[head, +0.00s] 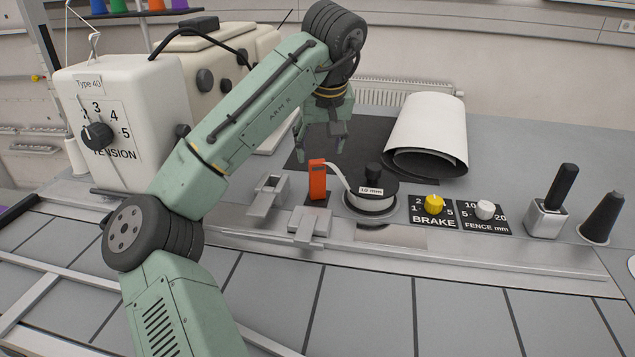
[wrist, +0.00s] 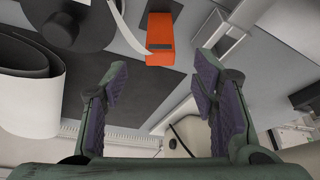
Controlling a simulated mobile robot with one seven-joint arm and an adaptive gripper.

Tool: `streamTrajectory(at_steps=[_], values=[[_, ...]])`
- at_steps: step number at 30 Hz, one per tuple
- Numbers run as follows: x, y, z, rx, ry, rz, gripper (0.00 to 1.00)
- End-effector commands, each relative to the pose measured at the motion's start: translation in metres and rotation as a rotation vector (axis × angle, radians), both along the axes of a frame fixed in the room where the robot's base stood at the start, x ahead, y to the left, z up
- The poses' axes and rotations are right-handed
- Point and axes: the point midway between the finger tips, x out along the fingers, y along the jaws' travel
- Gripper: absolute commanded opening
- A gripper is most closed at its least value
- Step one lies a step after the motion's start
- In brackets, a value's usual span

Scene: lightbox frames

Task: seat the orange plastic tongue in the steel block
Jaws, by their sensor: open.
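The orange plastic piece (head: 318,182), which I take as the tongue, stands upright on a small dark base among steel fittings. A pale strip from a reel reaches its top. In the wrist view the orange piece (wrist: 160,42) lies beyond the fingertips, roughly between them in line. My gripper (head: 324,145) is open and empty, above and behind the orange piece; its two spread fingers show in the wrist view (wrist: 160,85). A steel block (head: 547,219) with a black upright handle stands at right; I cannot tell whether this is the task's block.
A reel marked 10 mm (head: 371,198) stands right of the orange piece. Steel brackets (head: 268,193) (head: 309,226) flank it. Brake knob (head: 433,204), fence knob (head: 485,210) and a dark cone (head: 603,220) lie rightward. A rolled sheet (head: 428,130) is behind; the machine (head: 120,110) is left.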

Motion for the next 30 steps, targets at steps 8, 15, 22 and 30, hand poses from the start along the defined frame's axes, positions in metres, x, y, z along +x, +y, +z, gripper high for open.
streamTrajectory(at_steps=[8,15,22,30], values=[[0.010,0.003,-0.023,0.002,-0.003,0.001,0.53],[0.022,0.006,-0.058,0.002,-0.003,0.002,0.53],[0.027,0.006,-0.067,0.001,-0.004,0.000,0.53],[0.027,0.006,-0.066,0.000,-0.004,0.001,0.44]])
